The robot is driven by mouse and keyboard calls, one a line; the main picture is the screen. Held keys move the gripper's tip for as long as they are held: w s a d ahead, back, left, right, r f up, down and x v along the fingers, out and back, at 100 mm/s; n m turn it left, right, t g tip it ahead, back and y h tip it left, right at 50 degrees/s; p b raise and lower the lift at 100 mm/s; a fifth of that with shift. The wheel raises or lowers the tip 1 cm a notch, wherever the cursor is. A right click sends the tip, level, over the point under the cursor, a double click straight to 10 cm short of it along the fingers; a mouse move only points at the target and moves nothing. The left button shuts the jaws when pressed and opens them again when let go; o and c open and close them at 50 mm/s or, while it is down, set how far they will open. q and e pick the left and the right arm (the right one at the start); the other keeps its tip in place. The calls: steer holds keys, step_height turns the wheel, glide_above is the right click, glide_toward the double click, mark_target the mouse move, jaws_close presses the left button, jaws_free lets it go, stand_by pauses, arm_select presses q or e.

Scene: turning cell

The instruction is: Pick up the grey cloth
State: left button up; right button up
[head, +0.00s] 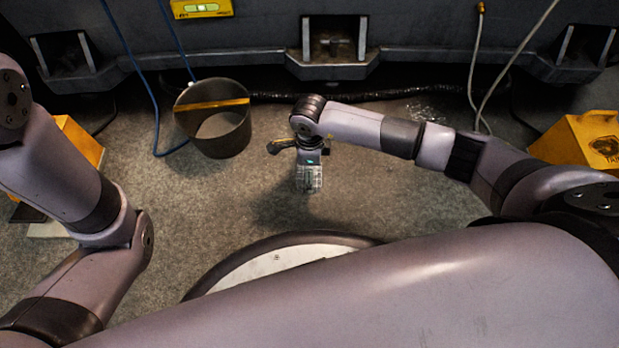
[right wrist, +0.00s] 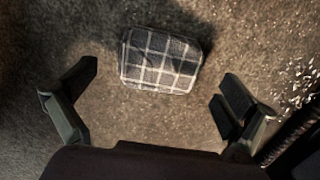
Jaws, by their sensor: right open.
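The grey cloth (right wrist: 161,61) shows in the right wrist view as a dark grey folded pad with a pale check pattern. It lies flat on the floor, ahead of the fingers and nearly centred between them.
A round bin (head: 213,135) stands left of my right gripper. A yellow box (head: 590,142) is at the right, another yellow thing (head: 80,142) at the left. A dark machine base (head: 260,62) runs along the back. Shiny bits (right wrist: 298,92) lie right of the cloth.

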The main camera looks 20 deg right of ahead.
steer(key=shift+f+b, duration=0.3)
steer(key=shift+f, duration=0.55)
steer(key=shift+r, duration=0.1)
steer(key=shift+c, duration=0.4)
steer(key=c, duration=1.1)
